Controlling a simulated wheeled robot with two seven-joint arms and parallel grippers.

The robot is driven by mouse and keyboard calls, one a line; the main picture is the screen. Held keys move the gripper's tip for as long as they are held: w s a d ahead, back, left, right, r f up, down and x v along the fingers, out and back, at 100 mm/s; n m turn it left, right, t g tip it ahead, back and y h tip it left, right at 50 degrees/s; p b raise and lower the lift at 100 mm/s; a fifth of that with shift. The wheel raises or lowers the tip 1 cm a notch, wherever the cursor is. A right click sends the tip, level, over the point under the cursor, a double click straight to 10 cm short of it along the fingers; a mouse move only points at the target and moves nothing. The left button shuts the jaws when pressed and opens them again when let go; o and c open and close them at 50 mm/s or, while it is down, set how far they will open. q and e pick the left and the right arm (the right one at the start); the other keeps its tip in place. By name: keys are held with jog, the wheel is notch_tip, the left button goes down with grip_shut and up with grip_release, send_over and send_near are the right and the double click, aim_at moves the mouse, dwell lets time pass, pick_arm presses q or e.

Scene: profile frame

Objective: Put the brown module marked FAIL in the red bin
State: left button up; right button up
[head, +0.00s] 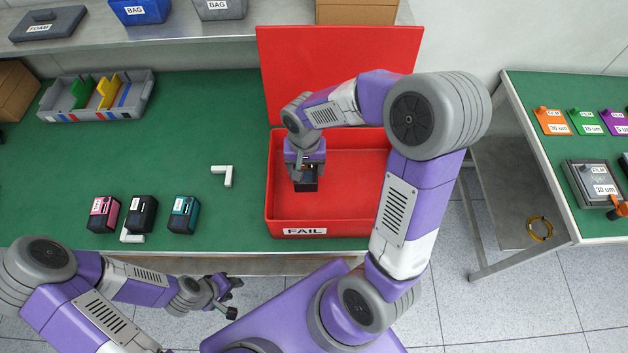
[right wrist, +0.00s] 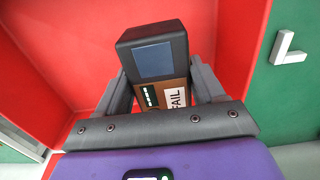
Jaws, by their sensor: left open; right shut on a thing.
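The red bin (head: 330,203), labelled FAIL on its front, stands on the green mat with its lid raised at the back. My right gripper (head: 306,180) is inside the bin's opening, on its left side. It is shut on the brown module (head: 307,184), which shows dark from above. In the right wrist view the brown module (right wrist: 161,85) has a dark end, a grey screen and a white FAIL label, and sits between the fingers. Whether it touches the bin floor I cannot tell. My left gripper (head: 230,297) is open and empty, in front of the table edge.
Pink (head: 103,214), black (head: 142,214) and teal (head: 184,215) modules stand left of the bin. A white L-shaped piece (head: 225,174) lies between them and the bin. A grey divided tray (head: 97,95) is at the back left.

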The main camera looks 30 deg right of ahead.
jog(key=f, duration=0.3)
jog(key=shift+s, duration=0.2)
jog(key=shift+w+f+b, duration=0.15)
jog(key=shift+f+b, duration=0.5)
jog(key=shift+f, duration=1.05)
jog(key=shift+f, duration=0.2)
jog(key=o, duration=1.2)
jog(key=shift+r, duration=0.1)
jog(key=shift+r, duration=0.1)
